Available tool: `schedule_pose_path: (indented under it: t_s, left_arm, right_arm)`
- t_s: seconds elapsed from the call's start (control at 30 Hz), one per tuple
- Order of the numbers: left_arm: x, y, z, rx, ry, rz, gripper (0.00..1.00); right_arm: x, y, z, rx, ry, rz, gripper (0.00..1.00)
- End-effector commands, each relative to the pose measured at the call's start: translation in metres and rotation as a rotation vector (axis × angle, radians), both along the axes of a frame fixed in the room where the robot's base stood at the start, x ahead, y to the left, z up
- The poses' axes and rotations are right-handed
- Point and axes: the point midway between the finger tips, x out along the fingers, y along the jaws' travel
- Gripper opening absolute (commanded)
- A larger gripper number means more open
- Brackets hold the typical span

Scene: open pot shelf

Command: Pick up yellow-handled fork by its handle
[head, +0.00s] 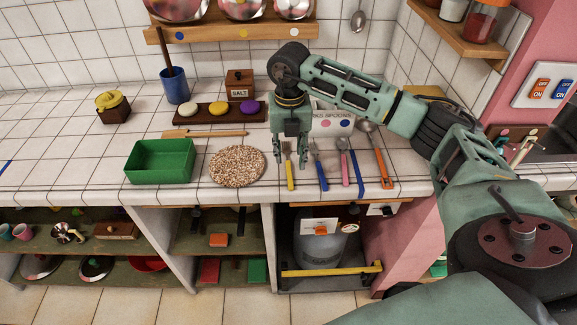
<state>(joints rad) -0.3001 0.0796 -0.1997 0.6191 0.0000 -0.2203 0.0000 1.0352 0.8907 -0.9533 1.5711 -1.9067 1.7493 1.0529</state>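The yellow-handled fork (290,178) lies on the white tiled counter, its handle pointing to the front edge. My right gripper (290,160) points down over the fork, with its fingers apart on either side of it in the picture. The yellow handle shows just below and between the fingertips. The fork's head is partly hidden by the gripper. I cannot tell how high the fingertips are above the counter. My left gripper is not in view.
A blue-handled utensil (321,172), a pink-handled one (344,170), another blue one (358,170) and an orange-handled spoon (382,166) lie to the right. A round speckled mat (237,166) and a green tray (160,162) lie left. A dark stand (188,114) is behind.

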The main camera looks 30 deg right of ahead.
Motion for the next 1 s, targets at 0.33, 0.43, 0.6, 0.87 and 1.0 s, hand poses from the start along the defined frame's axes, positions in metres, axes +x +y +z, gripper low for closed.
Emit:
schedule_pose_path:
  t_s: [0.33, 0.43, 0.6, 0.87, 1.0]
  left_arm:
    - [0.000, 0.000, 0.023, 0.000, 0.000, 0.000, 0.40]
    - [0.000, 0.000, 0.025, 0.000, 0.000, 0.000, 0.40]
    - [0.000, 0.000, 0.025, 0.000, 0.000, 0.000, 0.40]
    - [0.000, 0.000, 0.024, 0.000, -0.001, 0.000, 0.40]
    - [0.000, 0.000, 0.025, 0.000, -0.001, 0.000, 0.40]
  right_arm:
    - [-0.003, 0.001, -0.047, 0.004, 0.005, 0.004, 0.34]
    - [-0.002, 0.001, -0.057, 0.003, 0.002, 0.004, 0.34]
    - [-0.002, 0.001, -0.063, 0.005, -0.002, 0.005, 0.34]
    - [-0.002, 0.001, -0.062, 0.005, -0.001, 0.005, 0.20]
    - [-0.002, 0.001, -0.062, 0.005, -0.001, 0.005, 0.08]
